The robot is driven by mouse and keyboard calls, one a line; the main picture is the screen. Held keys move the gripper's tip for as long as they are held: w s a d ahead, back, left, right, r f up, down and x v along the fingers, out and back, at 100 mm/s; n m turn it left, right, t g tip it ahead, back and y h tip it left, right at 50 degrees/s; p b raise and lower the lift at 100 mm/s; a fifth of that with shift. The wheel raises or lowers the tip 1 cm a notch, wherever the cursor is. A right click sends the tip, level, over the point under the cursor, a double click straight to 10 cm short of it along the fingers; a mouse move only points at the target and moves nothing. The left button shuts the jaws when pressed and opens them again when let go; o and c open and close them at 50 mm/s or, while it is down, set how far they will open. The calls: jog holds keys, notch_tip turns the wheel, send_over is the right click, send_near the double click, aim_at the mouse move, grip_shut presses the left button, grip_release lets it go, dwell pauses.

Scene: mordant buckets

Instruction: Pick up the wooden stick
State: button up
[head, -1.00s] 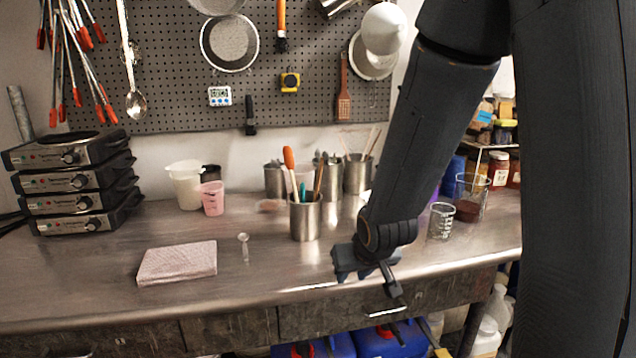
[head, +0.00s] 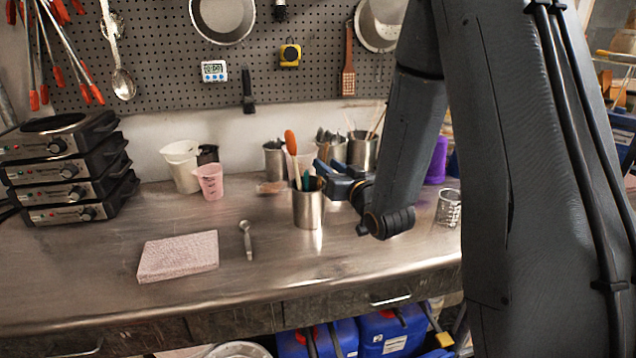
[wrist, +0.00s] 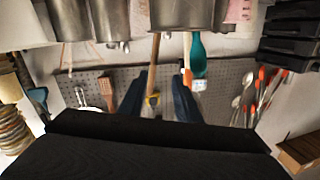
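The wooden stick (wrist: 153,68) stands among utensils in a metal cup; in the wrist view it runs between my two fingers, with gaps on both sides. I cannot make it out clearly in the head view, where my gripper covers that spot. The metal cup (head: 308,208) stands on the steel bench and also shows at the top of the wrist view (wrist: 182,14). My gripper (head: 322,172) is open at the cup's upper right, its fingers (wrist: 157,82) spread around the stick. Contact with the stick cannot be told.
More metal cups (head: 362,151) stand behind. A pink cup (head: 210,181), a spoon (head: 247,240) and a folded cloth (head: 178,256) lie left. The bench front is clear.

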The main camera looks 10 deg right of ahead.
aim_at(319, 183)
jog(key=shift+w+a+f+b, duration=0.1)
jog(key=shift+w+f+b, duration=0.25)
jog(key=shift+w, duration=0.65)
jog(key=shift+w+a+f+b, duration=0.15)
jog(key=shift+w+f, duration=0.35)
jog(key=shift+w, duration=0.45)
jog(key=x, duration=0.1)
jog(key=p+x, duration=0.1)
jog(key=x, duration=0.1)
jog(key=p+x, duration=0.1)
jog(key=x, duration=0.1)
jog(key=shift+w+d+f, duration=0.15)
jog(key=shift+w+d, duration=0.05)
jog(key=shift+d, duration=0.1)
grip_shut()
